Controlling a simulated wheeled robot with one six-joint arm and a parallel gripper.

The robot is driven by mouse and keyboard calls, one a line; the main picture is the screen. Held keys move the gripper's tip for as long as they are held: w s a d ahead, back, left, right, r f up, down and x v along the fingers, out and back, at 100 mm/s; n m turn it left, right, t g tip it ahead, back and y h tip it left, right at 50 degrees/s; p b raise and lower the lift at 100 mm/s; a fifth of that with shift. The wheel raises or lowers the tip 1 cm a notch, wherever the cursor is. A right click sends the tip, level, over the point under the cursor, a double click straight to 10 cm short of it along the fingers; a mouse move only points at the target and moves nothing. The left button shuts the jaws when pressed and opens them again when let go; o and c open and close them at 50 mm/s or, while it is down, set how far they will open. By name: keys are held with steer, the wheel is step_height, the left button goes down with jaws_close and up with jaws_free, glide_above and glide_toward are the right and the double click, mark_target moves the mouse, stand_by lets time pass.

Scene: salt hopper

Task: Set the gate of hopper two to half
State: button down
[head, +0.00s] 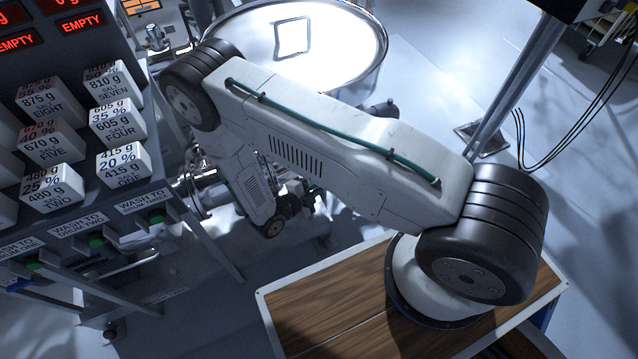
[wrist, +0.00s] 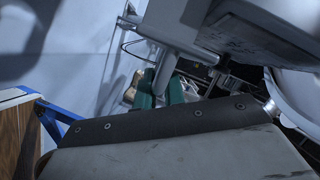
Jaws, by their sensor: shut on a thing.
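In the wrist view my gripper (wrist: 160,92) shows as green fingers, shut around a grey rod-like handle (wrist: 165,68). The handle runs up to a grey housing; I cannot tell from the frames which hopper's gate it belongs to or how it is set. In the head view my arm reaches down and left toward the console, and the fingers are hidden behind it. A white block marked TWO (head: 52,189), also reading 25%, sits on the console's front row at the left.
White blocks marked ONE (head: 123,166), FOUR (head: 118,122) and others stand on the dark console. Below are WASH TO DRUM labels (head: 78,225), green buttons (head: 96,241) and a metal rail (head: 130,263). A bright round vessel (head: 330,45) stands behind my arm.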

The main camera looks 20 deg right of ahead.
steer(key=s, duration=0.3)
steer(key=shift+s, duration=0.25)
steer(key=c, duration=1.5)
jaws_free()
steer(key=shift+d, duration=0.1)
steer(key=v, duration=0.7)
steer(key=shift+s+a+r, duration=0.1)
steer(key=shift+a, duration=0.25)
